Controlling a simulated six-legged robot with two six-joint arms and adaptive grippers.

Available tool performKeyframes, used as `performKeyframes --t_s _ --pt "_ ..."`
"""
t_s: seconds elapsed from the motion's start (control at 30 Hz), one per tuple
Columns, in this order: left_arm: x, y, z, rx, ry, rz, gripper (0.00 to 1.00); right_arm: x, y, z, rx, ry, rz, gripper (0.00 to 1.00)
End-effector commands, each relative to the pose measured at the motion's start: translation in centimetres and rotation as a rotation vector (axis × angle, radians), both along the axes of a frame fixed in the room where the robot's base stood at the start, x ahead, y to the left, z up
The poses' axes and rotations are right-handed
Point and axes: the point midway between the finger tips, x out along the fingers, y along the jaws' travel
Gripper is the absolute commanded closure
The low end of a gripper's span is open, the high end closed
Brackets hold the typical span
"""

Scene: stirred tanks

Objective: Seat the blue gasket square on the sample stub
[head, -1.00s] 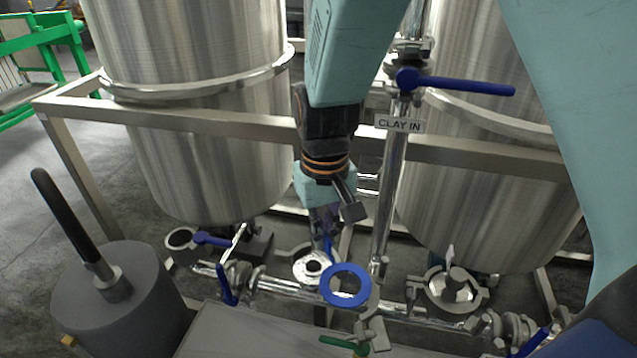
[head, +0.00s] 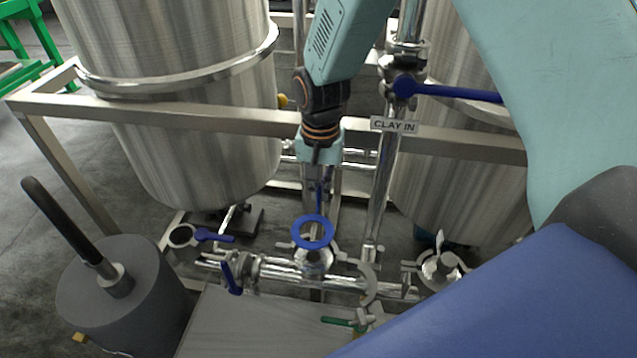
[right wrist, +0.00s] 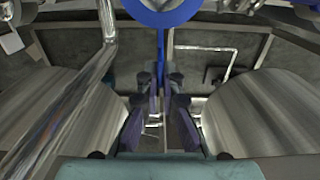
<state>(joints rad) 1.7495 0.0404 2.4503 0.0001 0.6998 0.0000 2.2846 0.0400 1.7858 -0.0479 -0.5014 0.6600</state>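The blue gasket (head: 298,238) is a flat ring with a narrow tab. In the head view it overlaps the top of the shiny metal sample stub (head: 316,261), offset a little up from the stub's middle. I cannot tell whether they touch. My right gripper (head: 320,196) is just behind the gasket, pointing down. In the right wrist view the gripper fingers (right wrist: 161,100) are close together around the blue tab, and the ring (right wrist: 161,18) is cut off by the top edge. The stub is not clearly seen there. My left gripper is not in view.
A vertical pipe with a CLAY IN label (head: 394,125) stands right of the gripper. An open grey clamp (head: 371,287) is right of the stub. A blue-handled valve (head: 232,276) is to the left. Two steel tanks and a frame rail (head: 200,119) stand behind.

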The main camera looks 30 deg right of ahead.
Motion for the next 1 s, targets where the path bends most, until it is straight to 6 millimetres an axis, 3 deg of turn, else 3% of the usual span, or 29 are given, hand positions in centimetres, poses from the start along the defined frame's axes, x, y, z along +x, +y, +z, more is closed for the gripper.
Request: performKeyframes --t_s 0.2,0.7,1.0 --pt "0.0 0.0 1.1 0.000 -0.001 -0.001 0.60 0.0 0.0 0.2 0.001 0.005 0.001 1.00" --pt "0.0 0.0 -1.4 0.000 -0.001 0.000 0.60 0.0 0.0 -4.4 0.001 0.004 0.002 1.00" --pt "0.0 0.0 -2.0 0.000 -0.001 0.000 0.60 0.0 0.0 -5.8 0.001 0.005 0.002 1.00"
